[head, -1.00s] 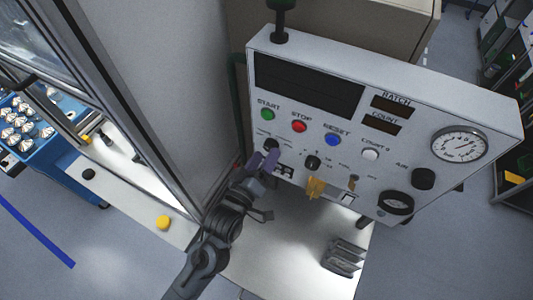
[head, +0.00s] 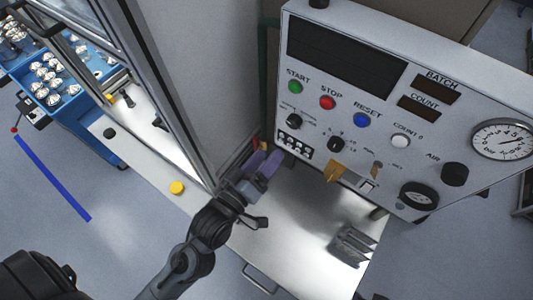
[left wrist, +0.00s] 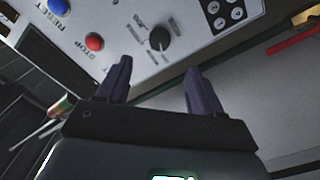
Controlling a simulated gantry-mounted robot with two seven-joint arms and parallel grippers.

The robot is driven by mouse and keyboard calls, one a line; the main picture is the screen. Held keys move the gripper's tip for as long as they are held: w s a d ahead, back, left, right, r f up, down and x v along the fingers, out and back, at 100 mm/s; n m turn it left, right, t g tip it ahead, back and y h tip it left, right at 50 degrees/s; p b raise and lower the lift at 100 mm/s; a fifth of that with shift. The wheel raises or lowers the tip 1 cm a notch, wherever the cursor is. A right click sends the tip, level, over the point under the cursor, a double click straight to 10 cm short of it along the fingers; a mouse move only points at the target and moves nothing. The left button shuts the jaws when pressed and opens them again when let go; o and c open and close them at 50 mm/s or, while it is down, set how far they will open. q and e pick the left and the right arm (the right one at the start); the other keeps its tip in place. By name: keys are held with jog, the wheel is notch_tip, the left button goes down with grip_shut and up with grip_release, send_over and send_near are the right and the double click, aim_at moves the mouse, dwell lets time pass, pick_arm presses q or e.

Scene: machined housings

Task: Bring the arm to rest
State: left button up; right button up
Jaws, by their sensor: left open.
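My left gripper (head: 262,168) is in the middle of the head view, just below and left of the control panel (head: 330,115). In the left wrist view its two dark purple fingers (left wrist: 160,92) stand apart with nothing between them. The panel's black rotary knob (left wrist: 159,39) lies beyond the fingertips, apart from them as far as I can tell. My right gripper is not in view.
Below is a pale bench top (head: 300,245) with a grey slotted block (head: 352,246). A yellow button (head: 177,188) and a blue bin of metal parts (head: 78,116) are left.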

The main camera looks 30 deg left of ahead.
pick_arm(q)
jog(key=s+a+f+m+g+p, duration=0.2)
jog(key=s+f+m+g+p, duration=0.2)
jog(key=s+g, duration=0.3)
jog(key=s+a+f+m+g+y+p, duration=0.1)
jog(key=s+a+f+m+g+p, duration=0.2)
jog(key=s+f+m+g, duration=0.2)
jog(key=s+m+g, duration=0.1)
jog(key=s+g, duration=0.1)
jog(key=shift+s+a+f+p, duration=0.3)
jog(key=shift+a+f+p, duration=0.05)
dwell(0.7)
